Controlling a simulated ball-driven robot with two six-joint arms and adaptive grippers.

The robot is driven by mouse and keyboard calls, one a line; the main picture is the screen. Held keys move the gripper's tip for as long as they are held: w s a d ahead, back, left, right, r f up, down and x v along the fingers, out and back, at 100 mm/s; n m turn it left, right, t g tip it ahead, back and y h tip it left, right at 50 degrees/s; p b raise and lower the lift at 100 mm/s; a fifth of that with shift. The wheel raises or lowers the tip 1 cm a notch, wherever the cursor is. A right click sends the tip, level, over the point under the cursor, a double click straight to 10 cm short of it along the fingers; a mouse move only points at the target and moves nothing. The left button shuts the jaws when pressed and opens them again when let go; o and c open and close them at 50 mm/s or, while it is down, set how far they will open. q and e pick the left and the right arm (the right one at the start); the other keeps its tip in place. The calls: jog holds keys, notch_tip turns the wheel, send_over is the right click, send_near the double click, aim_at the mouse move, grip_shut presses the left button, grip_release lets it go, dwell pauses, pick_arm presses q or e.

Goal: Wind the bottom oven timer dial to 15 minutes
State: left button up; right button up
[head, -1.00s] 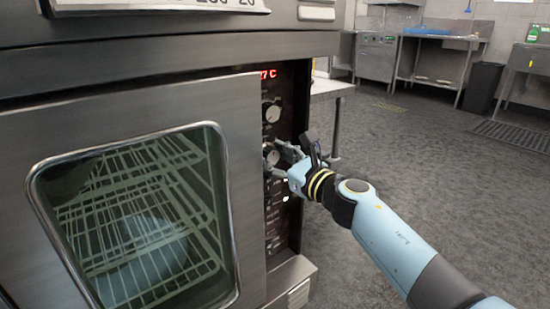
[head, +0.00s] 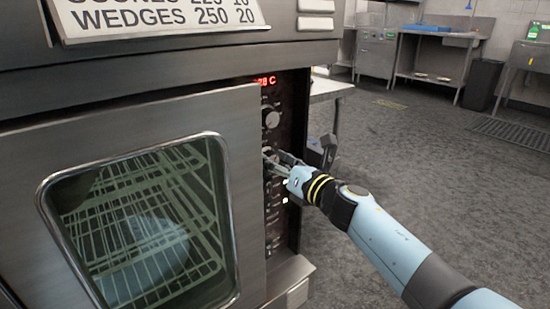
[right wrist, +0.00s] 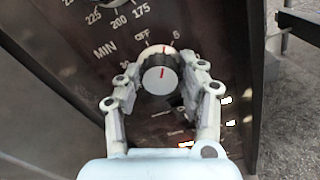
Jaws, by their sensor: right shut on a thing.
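The timer dial (right wrist: 160,78) is a round knob with a light face and a red line, marked MIN, OFF and 5 around it. In the right wrist view its red line points nearly straight up, between OFF and 5. It sits below a temperature dial on the oven's dark control panel (head: 274,222). My right gripper (right wrist: 161,88) has its grey fingers on either side of the timer dial and is shut on it. In the head view my right gripper (head: 277,158) partly covers the dial. My left gripper is not in view.
The temperature dial (head: 270,117) is just above, under a red lit display (head: 266,81). The oven door (head: 245,180) with its window is shut, to the left of the panel. A metal table (head: 330,90) stands behind.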

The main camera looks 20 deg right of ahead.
pick_arm(q)
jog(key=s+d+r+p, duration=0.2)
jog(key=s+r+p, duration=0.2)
jog(key=p, duration=0.3)
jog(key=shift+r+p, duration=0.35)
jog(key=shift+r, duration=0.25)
pick_arm(e)
jog(key=m, duration=2.2)
jog(key=shift+d+f+m, duration=0.1)
jog(key=shift+f+m, duration=0.2)
jog(key=shift+f, duration=0.05)
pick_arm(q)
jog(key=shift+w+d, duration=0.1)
